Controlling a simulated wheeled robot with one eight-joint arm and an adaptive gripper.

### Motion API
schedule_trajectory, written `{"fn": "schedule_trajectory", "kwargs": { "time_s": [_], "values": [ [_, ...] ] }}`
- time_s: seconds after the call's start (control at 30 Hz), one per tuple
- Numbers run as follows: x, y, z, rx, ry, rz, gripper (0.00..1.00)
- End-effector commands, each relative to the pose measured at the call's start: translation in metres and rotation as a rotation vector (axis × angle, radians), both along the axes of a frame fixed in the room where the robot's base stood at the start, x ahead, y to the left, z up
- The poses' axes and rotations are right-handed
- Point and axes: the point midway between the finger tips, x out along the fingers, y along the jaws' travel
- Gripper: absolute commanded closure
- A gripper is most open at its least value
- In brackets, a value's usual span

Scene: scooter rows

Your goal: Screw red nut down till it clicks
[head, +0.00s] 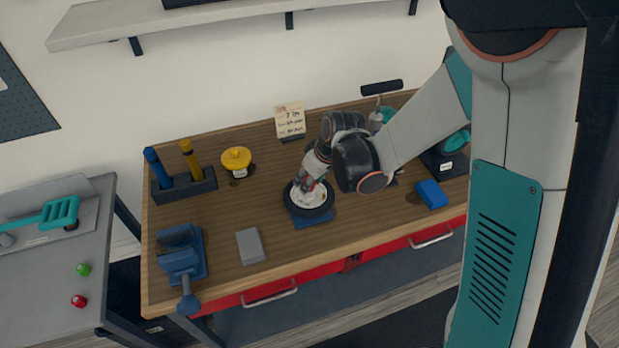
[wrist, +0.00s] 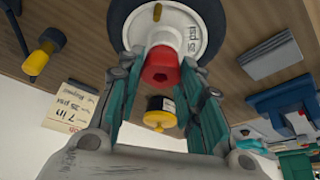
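A small wheel with a black tyre (head: 325,208) and white hub lies flat on a blue base (head: 313,222) at mid-bench. A red nut (wrist: 160,70) is at the hub's centre, between my teal finger pads. My gripper (wrist: 161,75) has both fingertips against the nut's sides and appears closed on it. In the head view my gripper (head: 309,182) is over the hub and mostly hides the nut. Thread depth cannot be told.
A blue vise (head: 180,258), grey block (head: 250,246), yellow round object (head: 236,158), tool holder (head: 184,186) and blue box (head: 431,194) surround the wheel. A side cart holds a green piece (head: 83,269) and another red piece (head: 79,301). Bench front is open.

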Motion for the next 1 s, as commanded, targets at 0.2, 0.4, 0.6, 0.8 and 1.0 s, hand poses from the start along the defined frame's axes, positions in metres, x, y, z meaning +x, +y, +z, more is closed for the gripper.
{"fn": "schedule_trajectory", "kwargs": {
  "time_s": [0.2,0.4,0.6,0.8,1.0],
  "values": [
    [-0.0003,0.0003,-0.0005,-0.001,0.0,-0.034,0.89],
    [-0.0006,0.001,-0.0015,-0.001,-0.001,-0.227,0.89],
    [-0.0005,0.001,-0.0012,-0.002,-0.001,-0.428,0.89],
    [0.0002,0.0007,-0.0012,-0.003,-0.002,-0.629,0.89],
    [0.0006,0.0002,-0.0008,-0.003,-0.004,-0.836,0.89]
  ]
}}
